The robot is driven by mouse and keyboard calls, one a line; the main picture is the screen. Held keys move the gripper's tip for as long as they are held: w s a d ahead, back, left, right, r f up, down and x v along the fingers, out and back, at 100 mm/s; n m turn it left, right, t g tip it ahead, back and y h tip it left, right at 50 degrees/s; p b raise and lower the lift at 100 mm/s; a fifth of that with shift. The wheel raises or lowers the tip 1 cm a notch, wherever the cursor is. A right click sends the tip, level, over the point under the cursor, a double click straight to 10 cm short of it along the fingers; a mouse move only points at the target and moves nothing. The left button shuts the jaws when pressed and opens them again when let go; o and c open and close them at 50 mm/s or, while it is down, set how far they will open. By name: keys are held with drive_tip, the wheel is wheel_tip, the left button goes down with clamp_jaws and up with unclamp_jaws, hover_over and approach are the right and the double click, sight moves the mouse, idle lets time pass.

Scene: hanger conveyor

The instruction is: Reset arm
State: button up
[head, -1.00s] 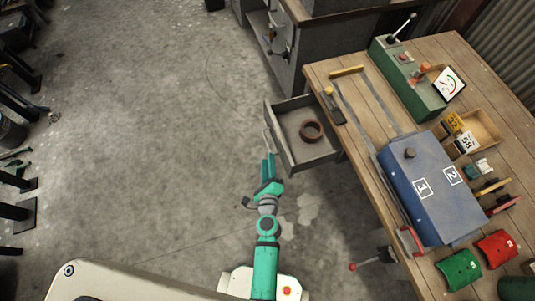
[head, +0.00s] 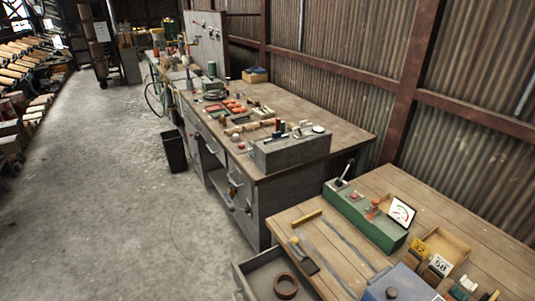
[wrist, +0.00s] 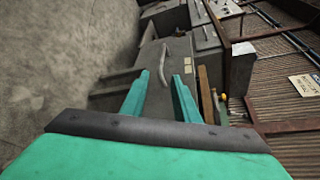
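My gripper (wrist: 158,95) shows in the wrist view with its two teal fingers spread apart and nothing between them. Ahead of the fingers is a grey cabinet or drawer front with a curved handle (wrist: 162,64); the fingers' distance from it is unclear. In the head view my arm and gripper are out of frame. There, an open grey drawer (head: 242,283) holds a brown ring (head: 286,286) at the bottom edge.
A wooden workbench (head: 480,254) carries a green control box (head: 362,220) with a lever and gauge, a blue box (head: 398,284) and yellow and white number tags. A longer tool-covered bench (head: 345,132) stands behind. A black bin (head: 175,151) is beside it. The concrete floor (head: 110,190) at left is clear.

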drive_tip(key=s+d+r+n+h, duration=0.1)
drive_tip(key=s+d+r+n, duration=0.2)
drive_tip(key=s+n, duration=0.3)
drive_tip(key=s+d+r+n+h, duration=0.1)
drive_tip(key=s+d+r+n, duration=0.2)
drive_tip(key=s, duration=0.5)
drive_tip(key=s+d+r+n+h, duration=0.1)
drive_tip(key=s+r+n, duration=0.9)
drive_tip(key=r, duration=0.4)
drive_tip(key=shift+s+d+n, duration=0.15)
drive_tip(key=shift+s+n, duration=0.05)
drive_tip(key=shift+n, duration=0.6)
